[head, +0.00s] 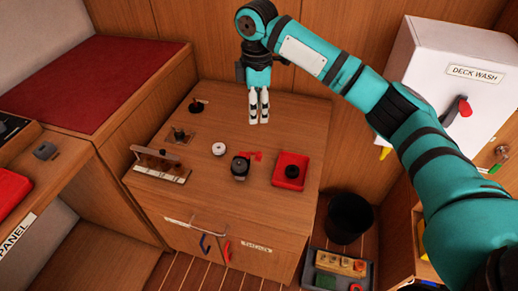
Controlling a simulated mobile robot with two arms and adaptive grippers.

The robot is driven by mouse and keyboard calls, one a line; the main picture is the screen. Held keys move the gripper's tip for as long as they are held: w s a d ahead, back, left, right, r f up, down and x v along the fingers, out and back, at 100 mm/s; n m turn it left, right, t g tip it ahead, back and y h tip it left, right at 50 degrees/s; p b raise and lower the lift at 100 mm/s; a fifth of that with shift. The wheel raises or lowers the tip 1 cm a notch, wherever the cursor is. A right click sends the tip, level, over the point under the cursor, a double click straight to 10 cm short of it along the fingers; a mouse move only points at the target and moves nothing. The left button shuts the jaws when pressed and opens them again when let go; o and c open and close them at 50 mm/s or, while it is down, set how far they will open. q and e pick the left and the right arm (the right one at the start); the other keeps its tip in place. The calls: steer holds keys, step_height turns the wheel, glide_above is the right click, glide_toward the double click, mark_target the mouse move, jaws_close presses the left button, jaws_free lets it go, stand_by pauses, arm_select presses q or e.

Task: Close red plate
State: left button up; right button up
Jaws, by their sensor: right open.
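A red square plate (291,171) lies on the right half of the wooden cabinet top, with a black round piece (292,170) on it. A second flat red piece (10,190) shows at the left edge, on the panel unit; its left part is cut off. I cannot tell which one the task means. My right gripper (258,121) points down over the back of the cabinet top, behind and left of the red square plate and apart from it. It is open, its fingers a small gap apart, with nothing between them. My left gripper is out of view.
A dark knob with a red lever (240,168), a white ring (218,149) and a small rack (158,161) stand on the cabinet top (225,200). A white deck wash box (455,85) is at the right. A black bin (349,217) stands beside the cabinet.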

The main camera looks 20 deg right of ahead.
mark_target(259, 153)
steer(key=f, duration=1.6)
steer(key=shift+w+d, duration=0.2)
steer(key=shift+d, duration=0.1)
steer(key=shift+c, duration=0.5)
jaws_close()
